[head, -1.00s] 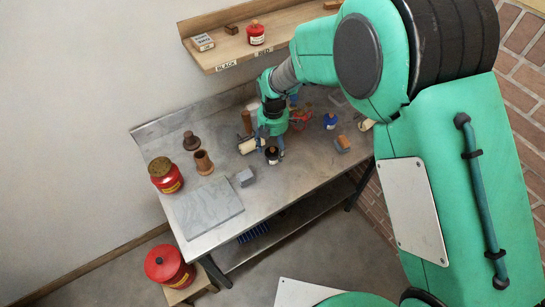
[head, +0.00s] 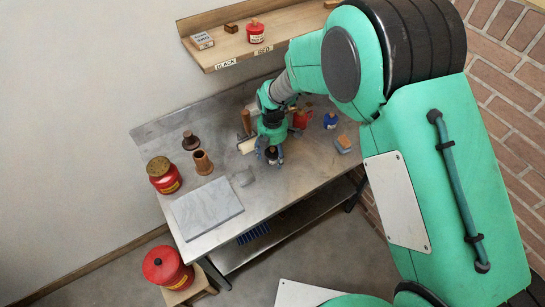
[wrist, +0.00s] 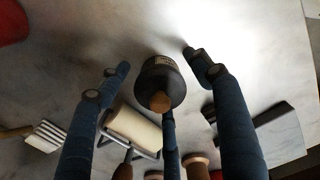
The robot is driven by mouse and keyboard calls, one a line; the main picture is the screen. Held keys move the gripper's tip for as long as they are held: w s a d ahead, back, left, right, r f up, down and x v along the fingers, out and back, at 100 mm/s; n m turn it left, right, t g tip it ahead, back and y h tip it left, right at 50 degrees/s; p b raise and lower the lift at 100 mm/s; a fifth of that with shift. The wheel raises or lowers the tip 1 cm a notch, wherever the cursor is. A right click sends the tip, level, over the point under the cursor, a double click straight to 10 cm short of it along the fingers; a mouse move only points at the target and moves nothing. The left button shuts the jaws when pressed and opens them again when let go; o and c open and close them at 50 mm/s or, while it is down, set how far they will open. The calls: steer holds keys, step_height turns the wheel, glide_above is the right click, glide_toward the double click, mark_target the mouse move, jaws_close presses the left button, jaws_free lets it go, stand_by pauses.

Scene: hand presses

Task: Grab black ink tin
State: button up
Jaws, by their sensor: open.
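The black ink tin (wrist: 168,88) is a dark round tin with a brown knob or stopper and a pale label. It stands upright on the metal bench. In the wrist view, my gripper (wrist: 158,64) is open with blue fingers to the left and right of the tin and another finger at its near side. The tin sits between the fingers, with a gap at the left and right; whether the near finger touches it I cannot tell. In the head view, my gripper (head: 270,158) is low over the bench and the tin (head: 271,150) shows dark between its fingers.
A cream roller (wrist: 133,128) lies close beside the left finger. A blue tin (head: 331,120) and a red can (head: 301,118) stand to the right.

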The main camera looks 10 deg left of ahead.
mark_target(273, 148)
stand_by(0.3)
steer(key=c, duration=1.5)
steer(key=shift+o, duration=0.2)
steer(key=shift+r, duration=0.8)
step_height(273, 148, up, 2)
steer(key=shift+r+p, duration=0.25)
steer(key=shift+p, duration=0.35)
steer(key=s+d, duration=0.2)
steer(key=s, duration=0.2)
steer(key=s+d+p, duration=0.1)
steer(key=s+d, duration=0.2)
steer(key=s, duration=0.2)
steer(key=s+d+r+p, duration=0.1)
steer(key=s+d, duration=0.2)
steer(key=s, duration=0.1)
steer(key=shift+s+d, duration=0.1)
steer(key=shift+s, duration=0.25)
